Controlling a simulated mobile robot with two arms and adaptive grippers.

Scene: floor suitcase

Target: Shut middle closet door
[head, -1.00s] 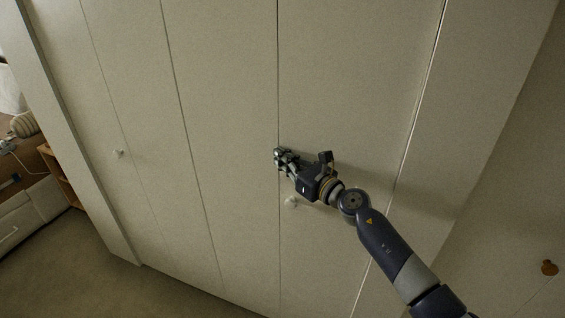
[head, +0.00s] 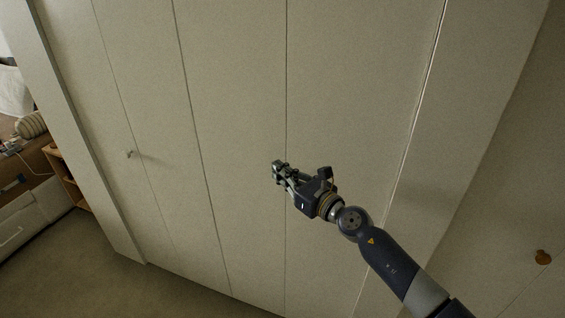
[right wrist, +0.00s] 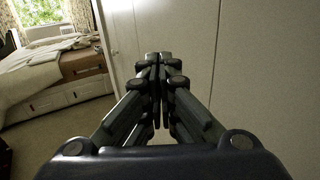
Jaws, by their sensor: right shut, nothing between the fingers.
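The pale closet doors (head: 350,90) fill most of the head view as tall flat panels parted by thin seams. The panels on either side of the seam behind my gripper look flush. I cannot tell for sure which panel counts as the middle door. My right gripper (head: 278,169) is shut and empty, in front of that seam. The right wrist view shows its fingers (right wrist: 160,60) together, with closet panels (right wrist: 185,25) beyond. I cannot tell whether the fingertips touch the door. A small knob (head: 128,154) sits on a left panel. My left gripper is out of view.
A thin bright gap (head: 430,65) runs down the right panel's edge. A brown round knob (head: 543,257) is at the lower right. A bed with drawers (right wrist: 60,75) stands to the left. Carpet (head: 110,285) in front of the closet is clear.

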